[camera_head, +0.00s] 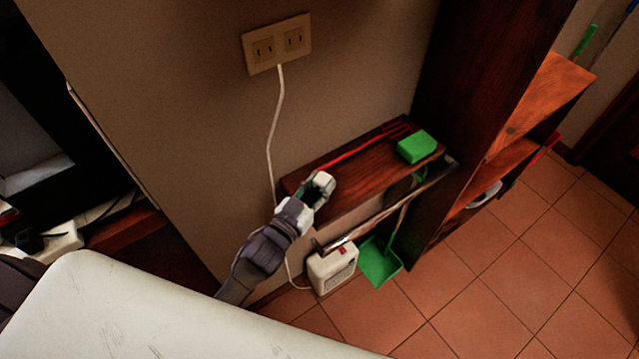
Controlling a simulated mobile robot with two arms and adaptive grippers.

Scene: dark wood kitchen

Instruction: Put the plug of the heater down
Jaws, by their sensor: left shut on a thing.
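My left gripper (320,189) is at the front left end of the wooden wall shelf (365,168). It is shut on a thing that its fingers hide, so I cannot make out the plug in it. The white heater (332,270) stands on the floor below the shelf. A white cord (269,140) hangs from the lower edge of the wall outlet (277,45) and passes behind my left arm. A white cord also shows below the arm, by the heater. No plug shows clearly. My right gripper is not in view.
A red tool (358,151) and a green sponge (417,147) lie on the shelf. A green dustpan (379,262) is beside the heater. A dark wood shelf unit (478,110) stands to the right. Tiled floor (500,300) is clear at the lower right.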

